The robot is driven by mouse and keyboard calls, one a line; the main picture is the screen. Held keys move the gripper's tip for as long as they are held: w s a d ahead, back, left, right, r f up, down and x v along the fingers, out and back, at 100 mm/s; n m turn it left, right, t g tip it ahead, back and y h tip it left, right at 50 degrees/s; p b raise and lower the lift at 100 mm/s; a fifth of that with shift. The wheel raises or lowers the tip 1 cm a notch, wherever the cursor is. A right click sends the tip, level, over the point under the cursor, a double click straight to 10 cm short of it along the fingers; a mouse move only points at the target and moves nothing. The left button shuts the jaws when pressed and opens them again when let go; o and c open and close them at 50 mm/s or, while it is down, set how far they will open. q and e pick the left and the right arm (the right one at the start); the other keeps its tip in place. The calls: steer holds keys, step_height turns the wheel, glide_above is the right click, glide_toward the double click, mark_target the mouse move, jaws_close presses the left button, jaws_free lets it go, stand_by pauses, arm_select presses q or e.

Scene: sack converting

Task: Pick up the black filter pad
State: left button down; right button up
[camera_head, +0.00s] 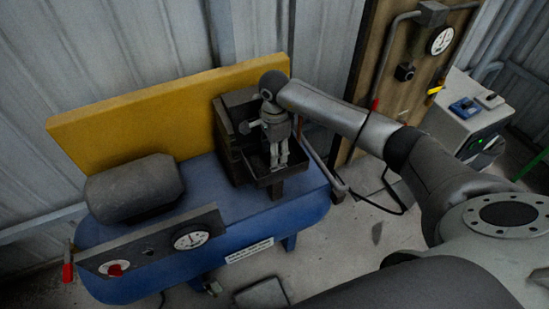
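My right gripper (279,165) points down into the front tray of a dark open box (231,128) on the blue tank. Its two fingers are close together inside the tray, and the picture is too small to tell whether they hold anything. The tray's inside is dark, and I cannot make out the black filter pad there for certain; the fingers cover part of the tray floor. My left gripper is not in view.
The blue tank (285,218) carries a dark grey motor housing (134,187) and a gauge panel (150,243). A yellow panel (150,115) stands behind. A dark square object (262,294) is at the bottom edge. A pipe runs close right of the box.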

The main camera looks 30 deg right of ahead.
steer(key=shift+f, duration=0.65)
jaws_close()
